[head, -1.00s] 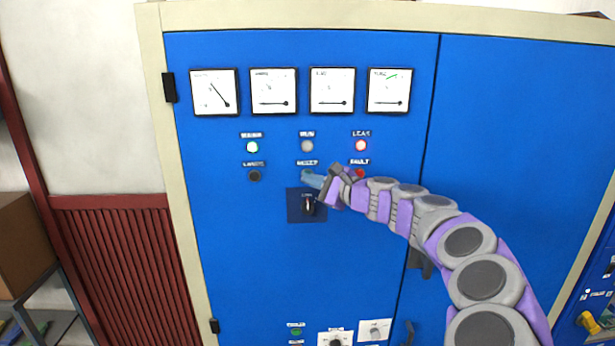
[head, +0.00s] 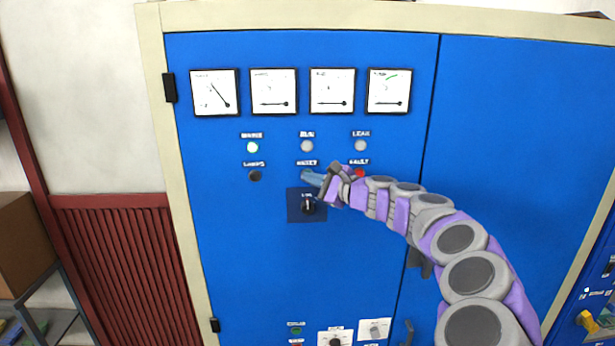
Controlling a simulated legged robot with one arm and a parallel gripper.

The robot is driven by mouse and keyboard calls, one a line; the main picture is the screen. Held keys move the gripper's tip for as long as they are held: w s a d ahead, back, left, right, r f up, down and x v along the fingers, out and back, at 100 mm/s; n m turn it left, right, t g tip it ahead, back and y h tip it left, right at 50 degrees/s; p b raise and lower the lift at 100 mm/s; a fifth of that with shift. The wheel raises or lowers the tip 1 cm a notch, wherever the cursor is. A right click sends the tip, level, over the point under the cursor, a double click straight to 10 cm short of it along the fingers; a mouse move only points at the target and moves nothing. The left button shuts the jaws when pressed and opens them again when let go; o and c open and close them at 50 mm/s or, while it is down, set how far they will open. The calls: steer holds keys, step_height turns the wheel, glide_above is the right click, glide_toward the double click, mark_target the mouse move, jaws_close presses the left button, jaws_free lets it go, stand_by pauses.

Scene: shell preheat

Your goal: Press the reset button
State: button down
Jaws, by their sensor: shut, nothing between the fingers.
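The reset button lies under the "RESET" label (head: 307,163) on the blue cabinet. The leak lamp (head: 361,146) is pale and unlit. A black rotary switch (head: 308,207) on a dark square plate is just below my gripper.
Several dial gauges (head: 274,93) run along the top of the cabinet door (head: 230,260). A white lamp (head: 252,147) is lit at the upper left, above a dark button (head: 255,175). More controls (head: 336,339) sit at the bottom. A brown box (head: 25,245) stands at far left.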

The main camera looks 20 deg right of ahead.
steer(key=shift+s, duration=0.1)
steer(key=shift+s+a, duration=0.25)
steer(key=shift+s, duration=0.45)
steer(key=s, duration=0.1)
steer(key=s+a+b, duration=0.1)
steer(key=s, duration=0.2)
steer(key=shift+s+a, duration=0.3)
steer(key=shift+s, duration=0.1)
steer(key=shift+a, duration=0.1)
stand_by(0.7)
